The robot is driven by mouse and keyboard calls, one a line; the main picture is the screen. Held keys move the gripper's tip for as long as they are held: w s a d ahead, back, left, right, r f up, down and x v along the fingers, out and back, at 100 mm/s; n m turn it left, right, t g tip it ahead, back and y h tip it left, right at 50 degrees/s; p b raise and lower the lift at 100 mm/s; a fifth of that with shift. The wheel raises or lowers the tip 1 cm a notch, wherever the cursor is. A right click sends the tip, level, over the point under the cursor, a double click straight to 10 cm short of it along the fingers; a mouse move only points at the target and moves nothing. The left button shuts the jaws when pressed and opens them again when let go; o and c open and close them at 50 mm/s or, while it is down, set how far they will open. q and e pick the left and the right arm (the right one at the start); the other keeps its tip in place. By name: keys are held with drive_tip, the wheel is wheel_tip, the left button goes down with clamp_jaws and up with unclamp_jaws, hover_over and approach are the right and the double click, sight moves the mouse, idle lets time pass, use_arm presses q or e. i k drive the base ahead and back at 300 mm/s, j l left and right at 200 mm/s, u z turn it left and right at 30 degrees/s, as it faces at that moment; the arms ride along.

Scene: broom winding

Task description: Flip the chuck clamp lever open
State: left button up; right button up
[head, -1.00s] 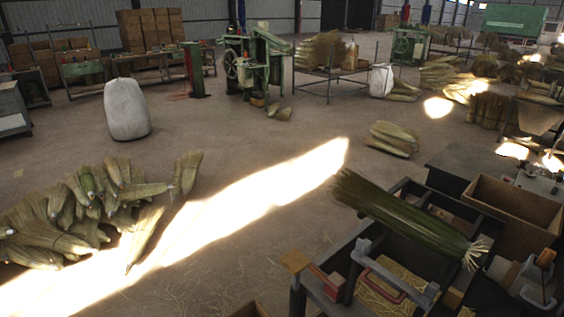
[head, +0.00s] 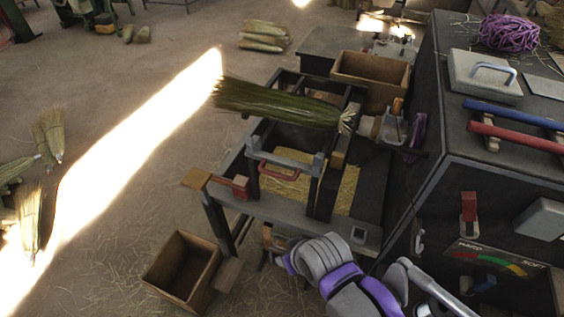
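A bundle of green broom straw (head: 275,102) lies across the dark winding bench, its pale cut end (head: 346,118) pointing right at the grey chuck (head: 390,128). A short orange-brown handle (head: 397,105) stands up at the chuck and looks like its clamp lever. It is too small to tell how the lever is set. A grey and purple arm part of mine (head: 340,270) shows at the bottom, in front of the bench and well apart from the chuck. I cannot make out any gripper fingers.
A dark cabinet (head: 440,110) at right carries purple cord (head: 509,33), a blue bar (head: 512,115) and a red bar (head: 515,137). A wooden crate (head: 181,268) is on the floor.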

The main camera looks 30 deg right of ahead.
sight(469, 227)
drive_tip(key=l+z, duration=0.15)
drive_tip(key=z, duration=2.5)
drive_tip(key=l, duration=0.1)
